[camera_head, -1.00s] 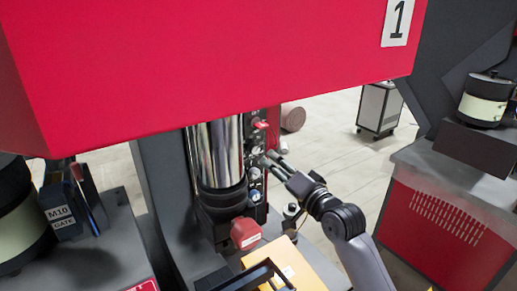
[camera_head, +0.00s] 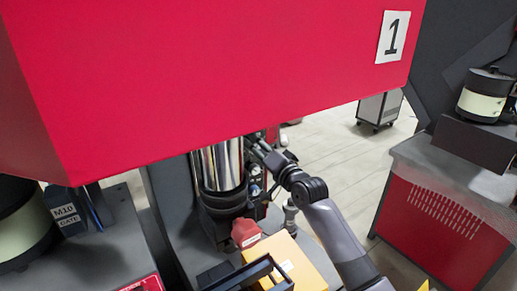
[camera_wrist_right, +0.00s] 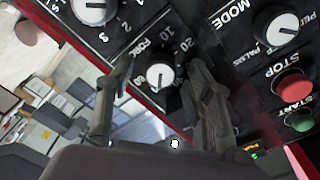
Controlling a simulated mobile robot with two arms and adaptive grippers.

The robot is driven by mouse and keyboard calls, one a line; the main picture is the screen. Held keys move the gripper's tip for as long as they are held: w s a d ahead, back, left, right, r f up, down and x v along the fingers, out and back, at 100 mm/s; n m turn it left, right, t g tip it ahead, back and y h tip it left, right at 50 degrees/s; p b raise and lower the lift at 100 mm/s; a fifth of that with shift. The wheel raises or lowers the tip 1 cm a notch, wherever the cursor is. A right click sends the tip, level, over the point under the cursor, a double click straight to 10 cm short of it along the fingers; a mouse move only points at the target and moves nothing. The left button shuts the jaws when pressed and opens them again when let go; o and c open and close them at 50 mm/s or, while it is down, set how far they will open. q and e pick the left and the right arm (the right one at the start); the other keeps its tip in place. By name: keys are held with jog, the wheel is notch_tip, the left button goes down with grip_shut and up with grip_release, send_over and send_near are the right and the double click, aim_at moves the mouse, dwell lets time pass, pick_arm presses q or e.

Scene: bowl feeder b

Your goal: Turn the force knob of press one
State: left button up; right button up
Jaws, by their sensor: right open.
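Press one is the big red body with the label 1 (camera_head: 393,37) in the head view. Its force knob (camera_wrist_right: 160,76) shows in the right wrist view as a white-topped dial with a numbered scale around it, on a black panel. My right gripper (camera_wrist_right: 157,85) is open, with one finger on each side of the knob; I cannot tell whether they touch it. In the head view my right gripper (camera_head: 262,150) reaches in at the panel beside the shiny cylinder (camera_head: 220,166), and the knob is hidden there. My left gripper is not in view.
The right wrist view shows a mode knob (camera_wrist_right: 276,26), a red stop button (camera_wrist_right: 293,87), a green start button (camera_wrist_right: 300,121) and another dial (camera_wrist_right: 94,10) close around.

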jog(key=shift+c, duration=0.3)
grip_shut()
jog(key=shift+n+b, duration=0.3)
jog(key=shift+n, duration=0.1)
jog(key=n+y+b, duration=0.1)
jog(key=n+b, duration=0.2)
jog(key=n, duration=1.4)
jog(key=shift+b, duration=0.3)
jog(key=shift+n, duration=0.4)
